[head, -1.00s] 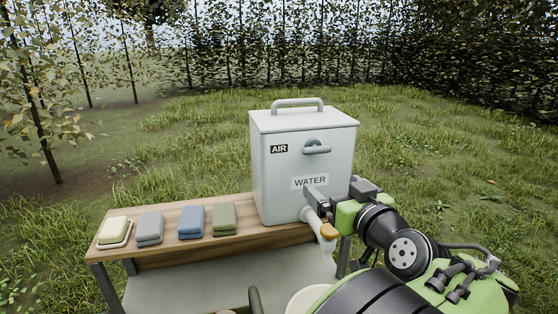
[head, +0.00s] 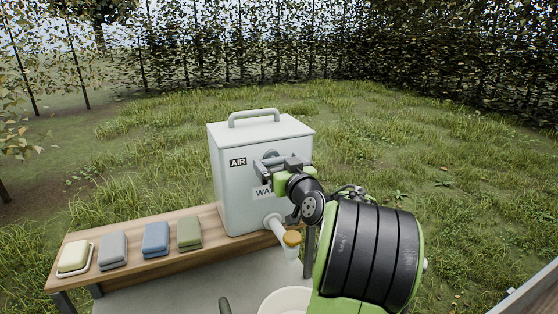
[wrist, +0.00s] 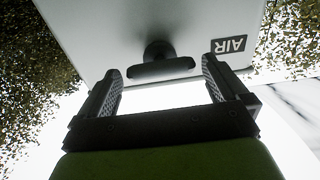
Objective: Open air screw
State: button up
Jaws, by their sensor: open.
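The air screw (head: 271,154) is a grey knob with a crossbar on the front of the pale water tank (head: 233,195), beside the AIR label (head: 238,162). In the head view my gripper (head: 262,169) is in front of the knob and hides part of it. In the wrist view the screw (wrist: 160,66) shows as a dark crossbar on a round stem, and my gripper (wrist: 161,80) is open with a finger on either side of it. Gaps show between the bar and both fingers. The WATER label is partly hidden by my gripper.
The wooden bench (head: 205,216) carries a soap dish (head: 75,258) and several folded cloths (head: 156,239) to the left. Grass is open to the right.

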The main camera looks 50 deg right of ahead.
jog(key=c, duration=0.9)
jog(key=shift+o, duration=0.2)
jog(key=shift+f+n+b, duration=0.15)
jog(key=shift+n+b, duration=0.15)
jog(key=shift+b, duration=0.55)
jog(key=n+b, duration=0.5)
jog(key=b, duration=0.3)
jog(key=n+b, duration=0.5)
jog(key=b, duration=0.3)
jog(key=shift+w+a+f+n, duration=0.1)
jog(key=shift+a+f+n, duration=0.05)
jog(key=shift+n, duration=0.25)
jog(key=n+b, duration=0.1)
jog(key=n, duration=0.1)
jog(key=shift+n+b, duration=1.4)
jog(key=shift+n, duration=0.9)
